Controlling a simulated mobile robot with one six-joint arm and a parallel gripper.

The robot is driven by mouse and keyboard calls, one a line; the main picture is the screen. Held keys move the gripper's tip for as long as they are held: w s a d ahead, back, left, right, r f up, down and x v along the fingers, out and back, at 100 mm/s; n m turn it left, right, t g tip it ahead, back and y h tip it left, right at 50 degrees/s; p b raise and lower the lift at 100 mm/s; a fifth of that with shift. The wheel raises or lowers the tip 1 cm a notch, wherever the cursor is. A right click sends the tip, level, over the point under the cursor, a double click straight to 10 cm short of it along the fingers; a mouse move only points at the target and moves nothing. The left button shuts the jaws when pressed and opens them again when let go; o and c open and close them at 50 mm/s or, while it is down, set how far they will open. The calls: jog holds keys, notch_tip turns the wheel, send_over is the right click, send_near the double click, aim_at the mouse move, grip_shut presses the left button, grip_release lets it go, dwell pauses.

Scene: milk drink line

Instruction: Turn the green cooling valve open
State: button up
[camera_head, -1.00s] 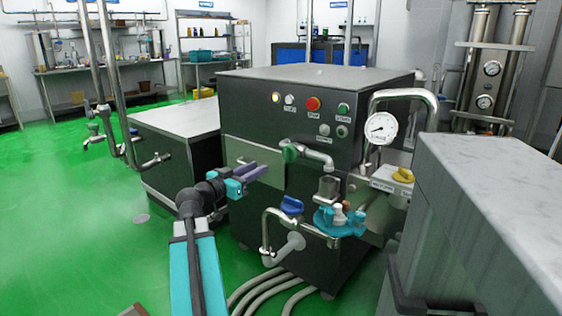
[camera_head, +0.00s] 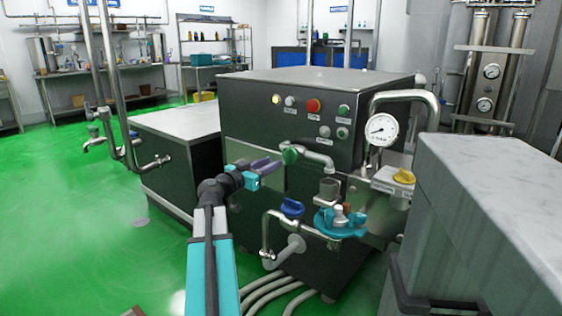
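The green cooling valve (camera_head: 290,156) is a small green handle on a metal pipe at the front of the dark machine (camera_head: 260,110). The pipe bends to the right and down from it. My gripper (camera_head: 272,165), with purple fingers and a teal body, is just left of and slightly below the green handle, its fingers pointing at it. From this view I cannot tell whether the fingers touch the handle, or how far apart they are. The rest of my arm reaches up from the bottom of the picture.
A blue valve handle (camera_head: 292,208) sits below the green one. A teal clamp-like fitting (camera_head: 340,222) and a yellow handle (camera_head: 404,177) are to the right. A pressure gauge (camera_head: 382,129) stands above. A grey block (camera_head: 500,190) fills the right side. Open green floor lies at left.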

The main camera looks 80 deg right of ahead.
aim_at(285, 157)
jog(key=shift+b+x, duration=0.5)
jog(key=shift+x, duration=2.9)
jog(key=shift+c, duration=0.4)
jog(key=shift+a+f, duration=0.1)
grip_shut()
